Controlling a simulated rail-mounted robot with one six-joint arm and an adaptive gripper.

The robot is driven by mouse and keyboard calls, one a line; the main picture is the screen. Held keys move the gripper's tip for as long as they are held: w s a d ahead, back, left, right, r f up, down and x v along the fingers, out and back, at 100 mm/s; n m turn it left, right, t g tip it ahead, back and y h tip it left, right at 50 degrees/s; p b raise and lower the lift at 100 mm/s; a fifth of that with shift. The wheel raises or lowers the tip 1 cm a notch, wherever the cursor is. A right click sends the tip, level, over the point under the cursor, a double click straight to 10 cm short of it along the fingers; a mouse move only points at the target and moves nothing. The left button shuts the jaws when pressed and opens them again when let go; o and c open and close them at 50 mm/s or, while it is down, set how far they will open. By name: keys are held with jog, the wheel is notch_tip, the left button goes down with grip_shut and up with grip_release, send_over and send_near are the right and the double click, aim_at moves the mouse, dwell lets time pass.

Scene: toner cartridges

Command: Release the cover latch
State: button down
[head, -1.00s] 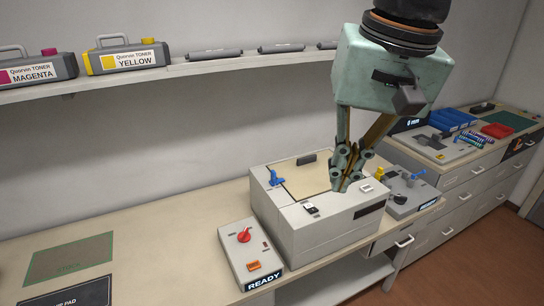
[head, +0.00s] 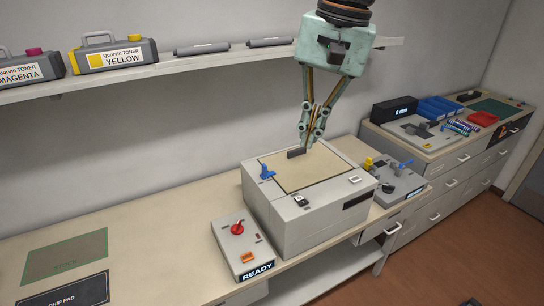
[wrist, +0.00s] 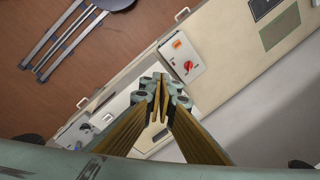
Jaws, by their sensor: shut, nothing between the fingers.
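The grey printer-like machine (head: 322,221) stands on the bench with a tan top cover (head: 305,172). A dark block (head: 297,153) sits at the cover's back edge. A blue lever (head: 267,172) is at the top's left edge. A small black-and-white latch-like part (head: 300,200) is at the front edge; I cannot tell which part is the cover latch. My gripper (head: 305,146) is shut and empty, pointing down just beside the dark block; contact is unclear. In the wrist view my shut gripper (wrist: 160,84) hides much of the machine.
A control box with a red knob (head: 237,228) and READY display stands left of the machine. A unit with blue and yellow levers (head: 391,180) stands to the right. A shelf (head: 180,66) with toner bottles runs behind. The bench between the pads and control box is clear.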

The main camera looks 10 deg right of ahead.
jog(key=w+d+f+m+g+y+p, duration=0.1)
jog(key=w+f, duration=0.4)
jog(key=w, duration=0.5)
jog(key=w+d+f+m+y+p, duration=0.1)
jog(key=w+f+m+p, duration=0.3)
jog(key=w, duration=0.5)
jog(key=w+d+f+m+g+p, duration=0.1)
jog(key=w+d+f+m+p, duration=0.2)
jog(key=w+f, duration=0.3)
jog(key=w, duration=0.4)
jog(key=shift+w+d+m+g+y, duration=0.3)
jog(key=shift+d+y, duration=0.05)
jog(key=shift+y, duration=0.05)
jog(key=shift+f+p, duration=0.25)
jog(key=shift+p, duration=0.05)
send_near(272, 173)
jog(key=shift+d+f+p, duration=0.2)
jog(key=shift+f+p, duration=0.25)
jog(key=shift+f, duration=0.6)
jog(key=a, duration=0.2)
jog(key=shift+s+a+f, duration=0.1)
jog(key=shift+s+a, duration=0.2)
jog(key=shift+s, duration=0.05)
jog(key=shift+s+a+p, duration=0.2)
jog(key=shift+a+p, duration=0.2)
jog(key=shift+a, duration=0.25)
